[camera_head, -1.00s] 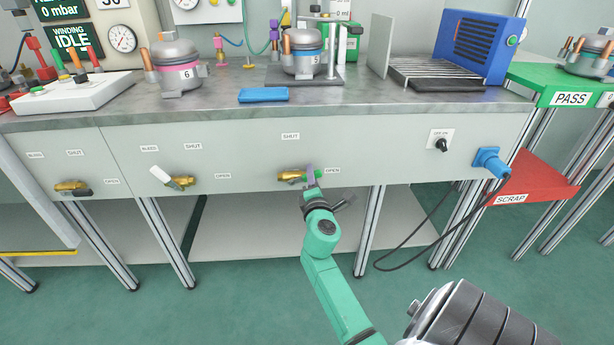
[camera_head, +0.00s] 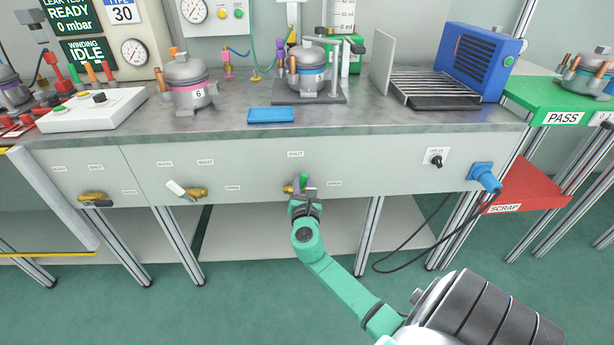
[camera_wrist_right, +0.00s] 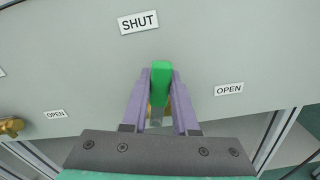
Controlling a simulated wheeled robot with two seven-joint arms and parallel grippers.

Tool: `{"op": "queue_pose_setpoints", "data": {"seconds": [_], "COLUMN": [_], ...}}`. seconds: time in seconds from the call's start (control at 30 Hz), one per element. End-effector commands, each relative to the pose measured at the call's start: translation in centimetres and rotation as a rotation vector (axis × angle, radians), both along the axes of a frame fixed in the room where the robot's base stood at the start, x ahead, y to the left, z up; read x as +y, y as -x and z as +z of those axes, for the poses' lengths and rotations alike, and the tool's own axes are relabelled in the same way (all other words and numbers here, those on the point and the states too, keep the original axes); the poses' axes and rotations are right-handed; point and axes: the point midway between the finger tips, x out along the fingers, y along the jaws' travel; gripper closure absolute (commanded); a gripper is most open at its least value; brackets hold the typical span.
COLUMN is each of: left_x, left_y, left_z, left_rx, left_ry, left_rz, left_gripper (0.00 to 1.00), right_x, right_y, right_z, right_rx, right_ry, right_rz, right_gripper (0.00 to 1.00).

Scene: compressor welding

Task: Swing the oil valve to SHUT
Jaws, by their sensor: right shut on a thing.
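The oil valve is a brass body (camera_head: 288,188) with a green lever (camera_head: 305,178) on the bench's front panel. Its SHUT label (camera_head: 295,154) is above and its OPEN label (camera_head: 334,183) is to the right. My right gripper (camera_head: 304,185) is shut on the green lever. In the right wrist view the lever (camera_wrist_right: 160,84) stands between the two purple fingers (camera_wrist_right: 159,100) and points up, a little to the right of the SHUT label (camera_wrist_right: 139,22). The brass body is mostly hidden there. My left gripper is not in view.
A white-handled valve (camera_head: 186,191) and another brass valve (camera_head: 93,198) sit further left on the panel. A black knob (camera_head: 436,160) and a blue connector with a cable (camera_head: 484,175) are to the right. The panel around the lever is clear.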

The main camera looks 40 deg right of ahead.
Motion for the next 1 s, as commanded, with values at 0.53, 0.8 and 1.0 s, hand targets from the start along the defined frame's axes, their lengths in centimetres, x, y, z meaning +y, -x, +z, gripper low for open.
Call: {"op": "queue_pose_setpoints", "data": {"seconds": [0.53, 0.8, 1.0], "left_x": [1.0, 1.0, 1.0], "left_y": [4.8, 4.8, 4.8], "left_z": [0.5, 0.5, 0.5], "left_rx": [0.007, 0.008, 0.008], "left_ry": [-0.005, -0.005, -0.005], "left_rz": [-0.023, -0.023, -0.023], "left_gripper": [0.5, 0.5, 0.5], "right_x": [1.2, 1.3, 1.3], "right_y": [-1.0, -1.0, -1.0], "right_z": [0.4, 0.3, 0.3], "right_rx": [0.164, 0.174, 0.174], "right_ry": [0.22, 0.234, 0.234], "right_rz": [-0.002, -0.001, -0.001], "right_gripper": [1.0, 1.0, 1.0]}}
